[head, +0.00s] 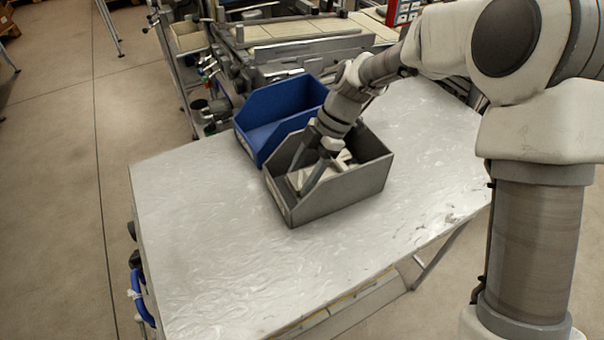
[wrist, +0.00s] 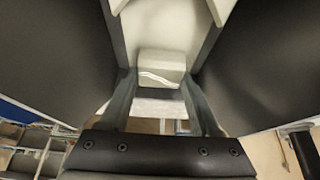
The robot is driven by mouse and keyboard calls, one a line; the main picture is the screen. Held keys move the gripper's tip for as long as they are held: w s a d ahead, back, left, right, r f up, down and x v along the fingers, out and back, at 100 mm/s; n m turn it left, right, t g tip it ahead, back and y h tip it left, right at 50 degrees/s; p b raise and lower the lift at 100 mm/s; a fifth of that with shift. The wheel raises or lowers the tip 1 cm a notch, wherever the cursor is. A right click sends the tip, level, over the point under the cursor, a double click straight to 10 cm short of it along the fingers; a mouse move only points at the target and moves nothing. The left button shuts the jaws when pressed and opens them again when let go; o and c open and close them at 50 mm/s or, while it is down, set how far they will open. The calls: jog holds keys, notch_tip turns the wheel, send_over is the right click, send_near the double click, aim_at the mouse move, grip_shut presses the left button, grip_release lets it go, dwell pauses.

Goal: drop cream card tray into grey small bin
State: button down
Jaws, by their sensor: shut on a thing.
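The grey small bin (head: 352,192) stands on the table, its open top facing up. My gripper (head: 303,178) reaches down inside it and is shut on the cream card tray (head: 299,179). The tray is within the bin's walls, partly hidden by the fingers; I cannot tell whether it touches the bin floor. In the wrist view the cream card tray (wrist: 161,66) shows between the fingers of my gripper (wrist: 160,85), with the dark walls of the grey small bin (wrist: 262,65) on both sides.
A blue bin (head: 272,115) stands close beside the grey bin, towards the back left. The metal table (head: 215,235) is clear at the front and left. Machinery with rails (head: 300,50) stands behind the table.

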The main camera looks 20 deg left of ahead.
jog(key=shift+f, duration=0.1)
jog(key=shift+f+b, duration=0.55)
jog(key=shift+b, duration=0.05)
jog(key=shift+c, duration=0.5)
grip_release()
